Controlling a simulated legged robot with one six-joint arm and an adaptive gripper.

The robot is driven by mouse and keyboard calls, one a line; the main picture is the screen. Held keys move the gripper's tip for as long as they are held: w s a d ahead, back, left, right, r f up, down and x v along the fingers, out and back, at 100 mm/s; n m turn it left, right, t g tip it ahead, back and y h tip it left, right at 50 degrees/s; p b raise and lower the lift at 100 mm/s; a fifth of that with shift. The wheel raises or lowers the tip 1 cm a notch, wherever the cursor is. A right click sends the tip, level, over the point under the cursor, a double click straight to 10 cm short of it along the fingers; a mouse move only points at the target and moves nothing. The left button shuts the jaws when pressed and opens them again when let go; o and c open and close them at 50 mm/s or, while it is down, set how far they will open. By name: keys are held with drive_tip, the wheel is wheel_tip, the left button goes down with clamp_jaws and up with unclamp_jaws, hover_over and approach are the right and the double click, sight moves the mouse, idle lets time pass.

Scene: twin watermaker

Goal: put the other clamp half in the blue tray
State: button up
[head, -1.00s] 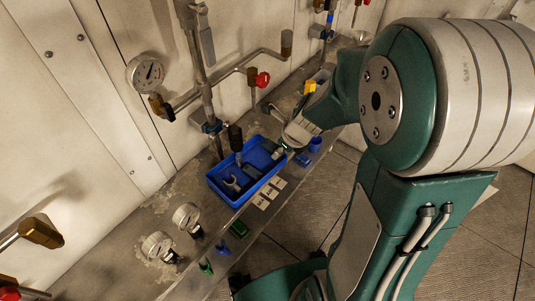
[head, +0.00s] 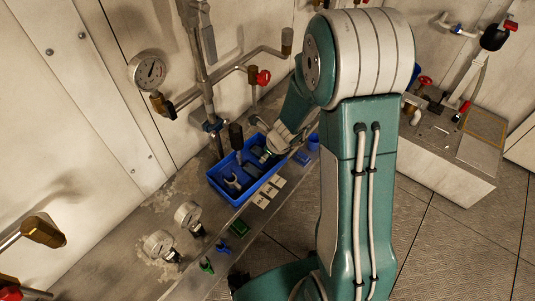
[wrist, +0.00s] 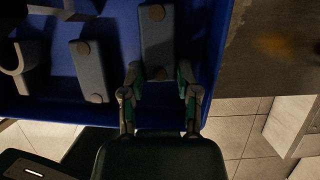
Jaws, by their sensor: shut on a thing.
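The blue tray (head: 236,205) sits on the bench in the head view; its wall also shows in the wrist view (wrist: 214,45). One grey clamp half (wrist: 90,72), a bar with round brown spots, lies in the tray. The other clamp half (wrist: 158,38), a similar grey bar, is between the fingers of my gripper (wrist: 159,75), which is shut on its near end. It is over or inside the tray's right part; I cannot tell whether it touches the floor. In the head view my gripper (head: 268,152) is at the tray's right end, its fingertips partly hidden.
A grey forked part (head: 232,184) is also in the tray. White labels (head: 269,191) lie along its front. A small blue cup (head: 313,142) stands to the right. Pipes and a red valve (head: 263,77) rise behind.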

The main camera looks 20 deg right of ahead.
drive_tip(key=shift+d, duration=0.1)
drive_tip(key=o, duration=0.7)
drive_tip(key=shift+f, duration=0.1)
drive_tip(key=shift+c, duration=0.2)
drive_tip(key=v, duration=1.1)
drive_tip(key=s+a+r+n+t+h, duration=0.2)
drive_tip(key=s+r+n, duration=1.5)
drive_tip(key=n, duration=1.1)
drive_tip(key=shift+s+a+r+n+h, duration=0.2)
drive_tip(key=shift+s+n+h, duration=0.1)
drive_tip(key=shift+n, duration=0.1)
drive_tip(key=shift+w, duration=0.1)
